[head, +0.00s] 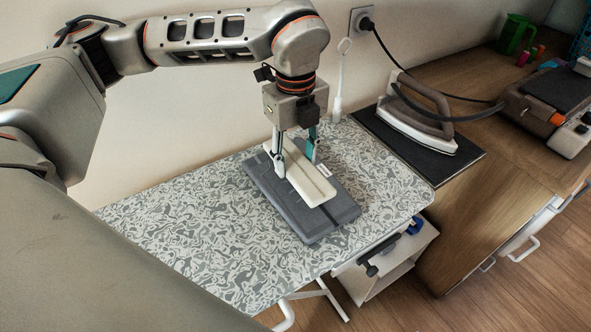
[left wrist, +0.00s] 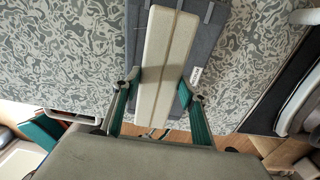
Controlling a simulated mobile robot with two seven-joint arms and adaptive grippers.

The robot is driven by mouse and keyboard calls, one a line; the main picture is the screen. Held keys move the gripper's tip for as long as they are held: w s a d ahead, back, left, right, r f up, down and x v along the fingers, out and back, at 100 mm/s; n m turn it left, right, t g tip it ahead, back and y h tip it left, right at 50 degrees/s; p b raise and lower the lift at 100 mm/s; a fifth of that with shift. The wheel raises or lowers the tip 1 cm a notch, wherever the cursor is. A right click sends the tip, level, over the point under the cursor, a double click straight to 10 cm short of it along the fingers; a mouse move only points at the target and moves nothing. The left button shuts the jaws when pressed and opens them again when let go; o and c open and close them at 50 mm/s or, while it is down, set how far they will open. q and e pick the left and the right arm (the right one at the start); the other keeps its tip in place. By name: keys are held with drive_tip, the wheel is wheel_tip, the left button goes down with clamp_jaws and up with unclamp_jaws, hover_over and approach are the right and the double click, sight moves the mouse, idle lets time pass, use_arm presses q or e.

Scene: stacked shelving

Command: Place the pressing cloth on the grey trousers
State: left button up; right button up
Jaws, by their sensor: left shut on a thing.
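The pressing cloth (head: 312,184) is a cream, flat folded strip in the head view. It lies over the grey trousers (head: 335,217), a folded dark grey stack on the patterned ironing board. My left gripper (head: 296,168) points down from above, its fingers on either side of the cloth near its far end, shut on it. In the left wrist view the cloth (left wrist: 166,58) runs between the green-padded fingers, with the trousers (left wrist: 203,50) and a small white label beneath. I cannot tell whether the cloth touches the trousers. My right gripper is not in view.
The ironing board (head: 190,235) has free room left of the trousers. An iron (head: 418,118) stands on a dark mat at the right, its cord running to a wall socket. A white upright wand (head: 341,75) stands behind the board. A wooden counter (head: 470,75) holds a machine.

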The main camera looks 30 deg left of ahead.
sight(296, 163)
use_arm(q)
drive_tip(key=shift+f, duration=2.15)
drive_tip(key=shift+f, duration=0.2)
drive_tip(key=o, duration=1.1)
drive_tip(key=shift+r, duration=0.1)
wheel_tip(296, 163, up, 12)
drive_tip(key=shift+r+b, duration=0.15)
drive_tip(key=shift+b, duration=0.15)
